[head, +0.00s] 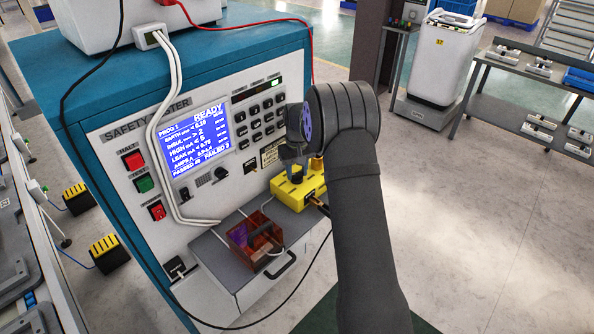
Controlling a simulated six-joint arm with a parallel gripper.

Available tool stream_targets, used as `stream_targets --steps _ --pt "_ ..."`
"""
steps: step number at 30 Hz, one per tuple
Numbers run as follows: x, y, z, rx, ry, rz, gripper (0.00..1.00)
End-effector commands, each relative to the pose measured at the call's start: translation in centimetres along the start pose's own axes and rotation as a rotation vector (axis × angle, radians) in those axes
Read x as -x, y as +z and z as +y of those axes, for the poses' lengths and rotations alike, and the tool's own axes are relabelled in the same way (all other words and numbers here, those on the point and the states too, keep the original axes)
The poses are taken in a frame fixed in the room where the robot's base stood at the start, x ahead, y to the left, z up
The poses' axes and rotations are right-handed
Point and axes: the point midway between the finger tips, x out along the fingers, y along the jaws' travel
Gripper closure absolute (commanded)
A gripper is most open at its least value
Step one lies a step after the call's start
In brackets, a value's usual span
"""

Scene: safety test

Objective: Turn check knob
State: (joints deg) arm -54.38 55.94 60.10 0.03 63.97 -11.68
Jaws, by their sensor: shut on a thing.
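The safety tester's front panel (200,150) fills the middle of the head view, with a lit blue screen reading READY. A yellow box (300,190) sits at the right end of the grey shelf below the panel. A dark blue knob-like part (297,174) stands on top of it. My gripper (294,158) points down over this part, with its jaws shut at its top. My wrist and arm hide much of the jaws, so the exact grip and the knob's turn angle are hard to see. A separate black knob (221,174) sits below the screen, clear of my gripper.
A clear reddish-brown box (255,241) stands on the shelf left of the yellow box, with white cables nearby. A loose black cable hangs below the shelf. Open floor lies to the right.

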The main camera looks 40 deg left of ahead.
Motion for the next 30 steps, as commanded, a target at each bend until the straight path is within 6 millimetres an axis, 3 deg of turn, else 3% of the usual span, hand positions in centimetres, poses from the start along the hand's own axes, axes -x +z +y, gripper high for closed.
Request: stream_targets --steps 30 --pt "0.07 -0.11 -0.1 -0.902 0.0 0.002 0.85"
